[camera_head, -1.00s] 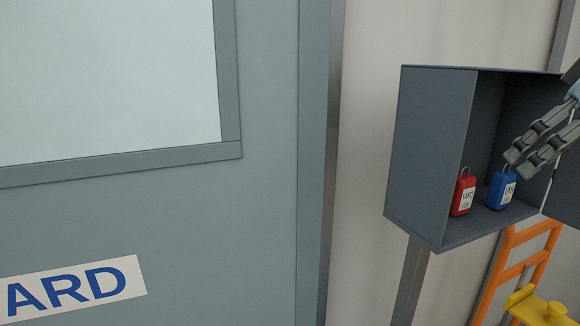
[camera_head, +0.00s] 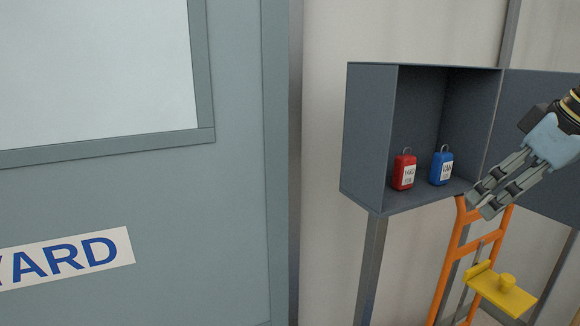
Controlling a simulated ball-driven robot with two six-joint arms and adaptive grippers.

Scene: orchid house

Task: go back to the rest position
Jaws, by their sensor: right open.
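My right gripper (camera_head: 482,205) comes in from the right edge. Its fingers are open and empty, and they point down and left in front of the right side of the grey box. A red padlock-shaped tag (camera_head: 403,172) and a blue one (camera_head: 441,168) stand upright side by side on the floor of the open grey box (camera_head: 368,140). Both have white labels and metal loops on top. The gripper is to the right of the blue one, apart from it. My left gripper is not in view.
The box sits on a grey post (camera_head: 370,270), its door (camera_head: 540,90) swung open to the right behind my arm. An orange frame (camera_head: 452,258) with a yellow part (camera_head: 500,292) stands below. A grey-green door (camera_head: 235,220) with a window and a "YARD" sign (camera_head: 68,258) fills the left.

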